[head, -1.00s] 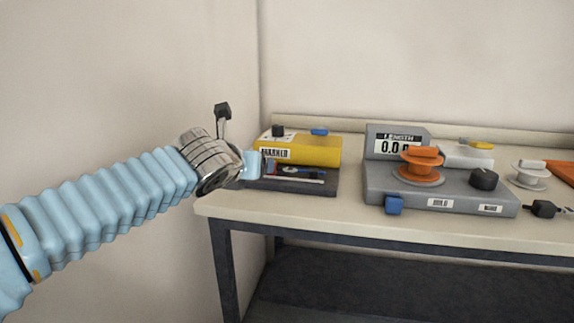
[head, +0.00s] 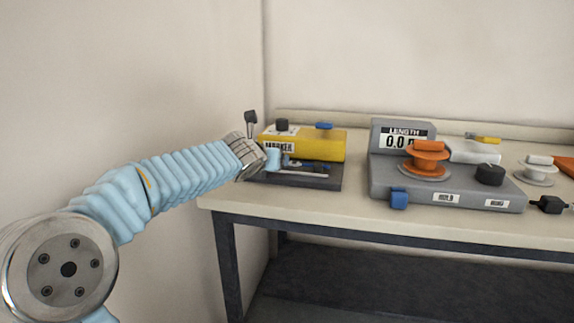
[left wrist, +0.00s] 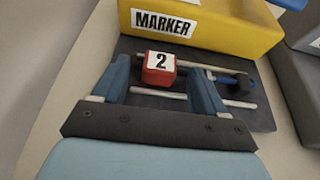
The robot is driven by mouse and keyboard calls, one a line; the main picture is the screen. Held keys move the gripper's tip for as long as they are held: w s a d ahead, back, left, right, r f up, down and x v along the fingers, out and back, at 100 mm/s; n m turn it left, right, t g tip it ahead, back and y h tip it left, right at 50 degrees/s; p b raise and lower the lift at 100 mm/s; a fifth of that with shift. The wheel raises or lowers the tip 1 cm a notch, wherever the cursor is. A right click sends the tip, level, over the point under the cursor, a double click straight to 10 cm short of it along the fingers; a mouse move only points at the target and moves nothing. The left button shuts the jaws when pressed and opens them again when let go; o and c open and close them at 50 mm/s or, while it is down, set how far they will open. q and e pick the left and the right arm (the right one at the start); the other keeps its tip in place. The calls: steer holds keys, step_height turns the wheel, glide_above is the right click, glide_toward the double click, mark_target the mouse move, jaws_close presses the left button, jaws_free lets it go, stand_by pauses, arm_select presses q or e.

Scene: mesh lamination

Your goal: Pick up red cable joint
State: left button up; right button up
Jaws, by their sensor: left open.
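The red cable joint (left wrist: 159,69) is a small red block with a white label reading "2". In the left wrist view it sits on the dark tray of the yellow marker unit (left wrist: 200,25), by a metal rod. My left gripper (left wrist: 162,80) is open, its two blue fingers on either side of the red block, nearer the left finger. In the head view my left gripper (head: 280,160) is over the tray at the table's left end, and the red block cannot be made out there. My right gripper is not in view.
A grey length unit (head: 440,190) with an orange spool (head: 427,158) stands to the right on the table (head: 300,212). A second, whitish spool (head: 537,168) is at the far right. The bare table front is clear.

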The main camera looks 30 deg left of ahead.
arm_select(q)
steer(key=c, duration=1.2)
